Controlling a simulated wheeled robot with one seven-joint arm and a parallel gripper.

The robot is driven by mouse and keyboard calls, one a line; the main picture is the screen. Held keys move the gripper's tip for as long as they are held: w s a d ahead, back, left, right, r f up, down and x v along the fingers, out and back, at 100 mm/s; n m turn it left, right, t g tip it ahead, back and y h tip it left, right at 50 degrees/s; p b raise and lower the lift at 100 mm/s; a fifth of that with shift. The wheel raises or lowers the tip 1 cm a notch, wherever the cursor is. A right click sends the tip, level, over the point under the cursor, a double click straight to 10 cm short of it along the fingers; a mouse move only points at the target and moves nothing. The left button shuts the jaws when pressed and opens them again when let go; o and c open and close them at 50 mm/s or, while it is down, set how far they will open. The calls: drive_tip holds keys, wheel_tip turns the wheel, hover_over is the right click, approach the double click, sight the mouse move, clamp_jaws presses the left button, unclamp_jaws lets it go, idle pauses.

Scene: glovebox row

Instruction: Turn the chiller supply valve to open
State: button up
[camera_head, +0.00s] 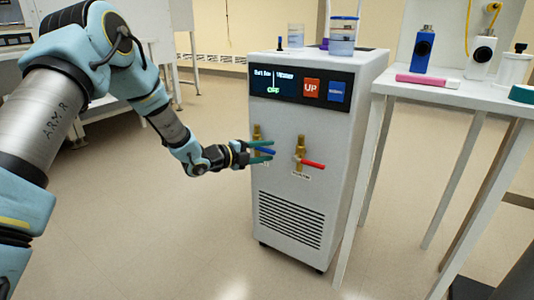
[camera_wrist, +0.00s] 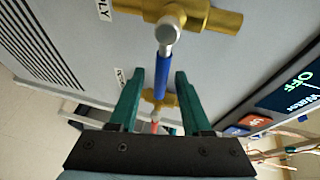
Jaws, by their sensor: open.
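The chiller (camera_head: 340,115) is a grey-white cabinet with two brass valves on its front. The supply valve, with a blue lever (camera_head: 264,151), is the left one; its brass body (camera_wrist: 205,15) and blue lever (camera_wrist: 163,70) show in the wrist view, beside a label ending in "PLY". The lever points sideways, across the brass body, toward the other valve. My gripper (camera_head: 263,151) is open, with its teal fingers on either side of the blue lever; they also show in the wrist view (camera_wrist: 160,78). Gaps show beside the lever there. I cannot tell whether either finger touches it.
The second valve, with a red lever (camera_head: 314,164), is just right of the supply valve. The chiller's display (camera_head: 275,82) reads "OFF" in green. Open floor lies left of the chiller.

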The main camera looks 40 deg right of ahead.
drive_tip(key=shift+d, duration=0.4)
clamp_jaws()
drive_tip(key=shift+f, duration=0.1)
idle(1.1)
